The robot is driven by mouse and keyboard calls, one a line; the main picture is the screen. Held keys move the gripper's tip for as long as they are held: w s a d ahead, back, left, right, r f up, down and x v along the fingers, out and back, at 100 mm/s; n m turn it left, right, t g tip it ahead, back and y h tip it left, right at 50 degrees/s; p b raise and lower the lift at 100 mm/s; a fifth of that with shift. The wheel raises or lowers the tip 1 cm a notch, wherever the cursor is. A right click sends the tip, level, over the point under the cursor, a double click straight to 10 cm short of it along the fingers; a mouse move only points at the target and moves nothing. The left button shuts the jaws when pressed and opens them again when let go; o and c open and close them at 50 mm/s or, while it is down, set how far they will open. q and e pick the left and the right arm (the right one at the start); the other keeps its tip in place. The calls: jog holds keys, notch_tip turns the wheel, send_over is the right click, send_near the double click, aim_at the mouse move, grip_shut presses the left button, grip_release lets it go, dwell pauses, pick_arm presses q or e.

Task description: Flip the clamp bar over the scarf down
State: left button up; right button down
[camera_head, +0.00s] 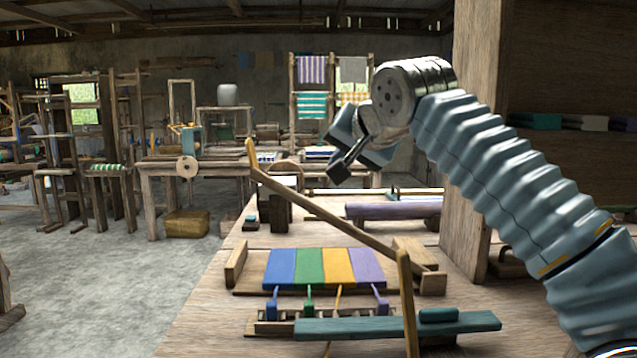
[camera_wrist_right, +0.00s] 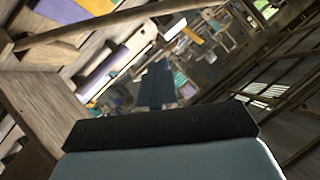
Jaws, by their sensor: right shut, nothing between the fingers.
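The scarf (camera_head: 325,267) lies flat on the workbench in blue, green, yellow and purple stripes. A long, thin wooden bar (camera_head: 330,213), which looks like the clamp bar, stands raised and slants across the head view above the scarf. A near upright (camera_head: 406,300) meets it close to its right end. My right gripper (camera_head: 340,168) is shut and empty, up behind and above the bar, apart from it in the picture. Its dark fingers (camera_wrist_right: 157,88) show in the wrist view, with the bar (camera_wrist_right: 130,18) beyond. My left gripper is out of view.
A teal beam (camera_head: 395,326) with a small teal block and coloured pegs stands in front of the scarf. A purple roll (camera_head: 392,210) lies behind it. A thick wooden post (camera_head: 478,150) rises at the right, close to my arm. Open floor (camera_head: 90,290) is at left.

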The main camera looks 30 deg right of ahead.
jog(key=s+a+f+x, duration=0.1)
jog(key=f+x, duration=0.1)
jog(key=x, duration=1)
jog(key=shift+w+a+f, duration=0.2)
jog(key=shift+w+a, duration=0.1)
jog(key=shift+a, duration=0.05)
jog(key=shift+f, duration=0.1)
